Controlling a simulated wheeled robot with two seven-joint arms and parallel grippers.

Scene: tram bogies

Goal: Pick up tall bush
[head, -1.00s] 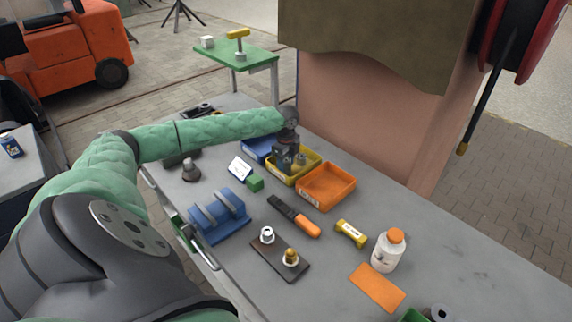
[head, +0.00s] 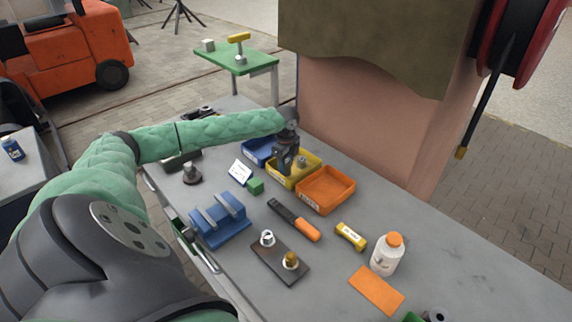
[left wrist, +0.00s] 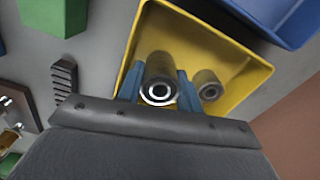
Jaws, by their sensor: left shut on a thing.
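The tall bush (left wrist: 160,78) is a grey metal cylinder with a dark bore, seen nearly end-on in the left wrist view. My left gripper (left wrist: 158,92) is shut on it, with one blue finger on each side. In the head view the left gripper (head: 285,166) is at the yellow bin (head: 312,174) and hides the held bush. I cannot tell whether the bush still touches the bin floor. A second, smaller-looking bush (left wrist: 207,84) stands in the yellow bin just right of the held one; it also shows in the head view (head: 302,162). My right gripper is not in view.
A blue bin (head: 257,152) and an orange bin (head: 326,190) flank the yellow one. A green block (head: 255,187), a blue fixture (head: 221,222) and an orange-handled tool (head: 295,220) lie nearer. A pink panel (head: 370,135) rises behind the bench.

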